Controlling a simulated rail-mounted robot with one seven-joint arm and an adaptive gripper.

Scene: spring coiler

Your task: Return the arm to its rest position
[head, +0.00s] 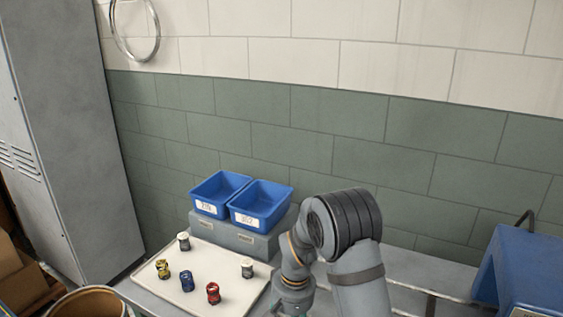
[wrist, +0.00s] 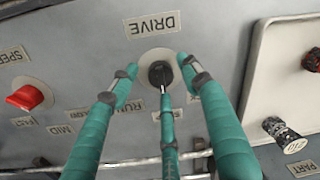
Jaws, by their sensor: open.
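My arm (head: 350,250) reaches down at the bottom middle of the head view, and its gripper end is out of sight there. In the wrist view my gripper (wrist: 156,80) is open, with teal fingers spread. Its fingertips are around a dark round knob (wrist: 160,68) under a label reading DRIVE (wrist: 153,25) on a grey panel (wrist: 90,60). A middle finger points at the knob from below. I cannot tell whether any finger touches it.
A red switch (wrist: 25,97) sits left of the knob. A pale tray (head: 215,272) holds several small coloured parts. Two blue bins (head: 260,205) stand on a grey block behind it. A blue machine (head: 525,270) is at right, a grey cabinet (head: 70,130) at left.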

